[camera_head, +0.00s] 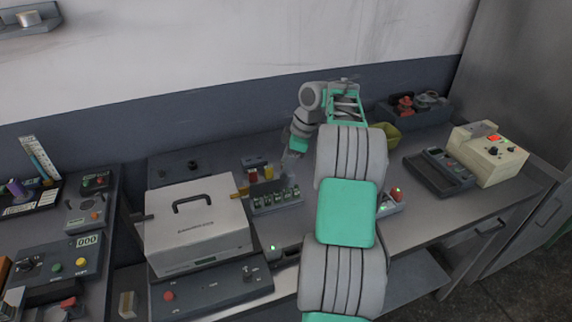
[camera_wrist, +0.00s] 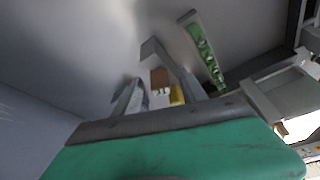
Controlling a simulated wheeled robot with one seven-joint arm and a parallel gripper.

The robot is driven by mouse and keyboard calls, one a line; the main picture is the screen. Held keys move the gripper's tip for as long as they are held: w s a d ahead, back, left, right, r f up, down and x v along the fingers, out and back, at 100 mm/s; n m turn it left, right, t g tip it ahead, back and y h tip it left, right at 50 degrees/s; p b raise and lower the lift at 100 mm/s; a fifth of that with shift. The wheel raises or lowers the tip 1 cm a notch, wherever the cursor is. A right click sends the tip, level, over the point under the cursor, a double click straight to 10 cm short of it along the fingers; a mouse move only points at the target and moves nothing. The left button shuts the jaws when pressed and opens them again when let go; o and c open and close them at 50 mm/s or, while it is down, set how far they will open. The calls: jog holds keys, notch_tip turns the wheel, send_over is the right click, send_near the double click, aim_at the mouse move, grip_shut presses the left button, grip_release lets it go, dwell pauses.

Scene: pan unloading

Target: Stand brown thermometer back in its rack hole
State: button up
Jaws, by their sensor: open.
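My gripper (camera_head: 290,168) reaches down over the middle of the bench, just behind a small rack (camera_head: 276,207) with a row of pale green pieces. In the wrist view the gripper (camera_wrist: 158,90) has its two grey fingers apart. A small brown piece (camera_wrist: 159,77) shows between or beyond the fingers; I cannot tell whether it touches them or is the brown thermometer. A brownish-orange piece (camera_head: 240,193) shows at the rack's left end in the head view, next to the white box. A green strip with holes or knobs (camera_wrist: 204,50) lies beyond the fingers.
A white lidded box (camera_head: 197,232) with a black handle stands close left of the rack. Small red and yellow items (camera_head: 256,172) are behind it. A yellow-green bowl (camera_head: 387,132) is right of my arm. A beige instrument (camera_head: 488,158) stands far right. My arm hides the bench's centre.

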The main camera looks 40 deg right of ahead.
jog(key=p+v, duration=0.4)
jog(key=v, duration=0.4)
jog(key=shift+p, duration=0.3)
jog(key=shift+f, duration=0.15)
